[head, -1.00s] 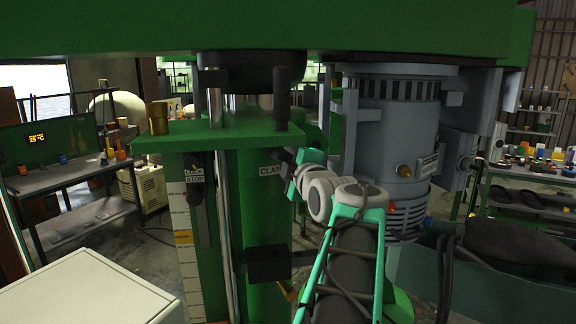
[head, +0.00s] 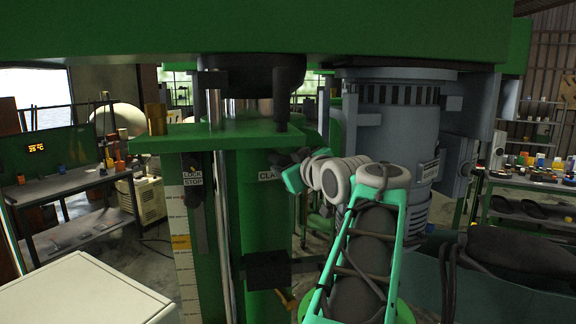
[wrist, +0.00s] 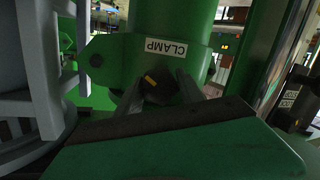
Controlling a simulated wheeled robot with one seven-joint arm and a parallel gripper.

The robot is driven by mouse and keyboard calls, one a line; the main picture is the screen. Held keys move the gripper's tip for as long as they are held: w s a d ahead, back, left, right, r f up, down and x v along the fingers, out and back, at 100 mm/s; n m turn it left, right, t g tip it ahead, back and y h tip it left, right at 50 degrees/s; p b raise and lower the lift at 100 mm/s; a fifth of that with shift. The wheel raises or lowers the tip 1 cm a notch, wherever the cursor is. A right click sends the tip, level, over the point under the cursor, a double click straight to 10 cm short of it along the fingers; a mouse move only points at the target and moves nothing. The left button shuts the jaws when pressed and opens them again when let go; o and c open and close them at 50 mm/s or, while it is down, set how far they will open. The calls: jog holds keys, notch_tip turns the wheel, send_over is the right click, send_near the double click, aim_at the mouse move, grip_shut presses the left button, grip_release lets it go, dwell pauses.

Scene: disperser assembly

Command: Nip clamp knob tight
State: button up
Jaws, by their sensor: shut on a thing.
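The clamp knob (wrist: 158,86) is a dark knob with a yellow mark, below the white CLAMP label (wrist: 166,47) on the green column in the wrist view. My gripper (wrist: 158,94) has one finger on each side of the knob and is shut on it. In the head view my gripper (head: 292,178) is a small teal end at the column's right side, beside the partly covered CLAMP label (head: 267,175). The knob is hidden there behind my gripper and wrist.
The grey motor housing (head: 390,120) stands close to the right of my arm. A green plate (head: 225,135) juts out above the label. A dark box (head: 267,270) sits lower on the column. A LOCK STOP label (head: 193,180) is at left.

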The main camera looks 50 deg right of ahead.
jog(key=m+y+p, duration=0.1)
jog(key=m+p, duration=0.1)
jog(key=m, duration=0.2)
jog(key=shift+d+m, duration=0.1)
jog(key=shift+m, duration=0.3)
jog(key=m+y+p, duration=0.1)
jog(key=m+p, duration=0.1)
jog(key=m, duration=0.2)
jog(key=shift+t, duration=0.4)
jog(key=shift+f, duration=0.1)
jog(key=o, duration=1.3)
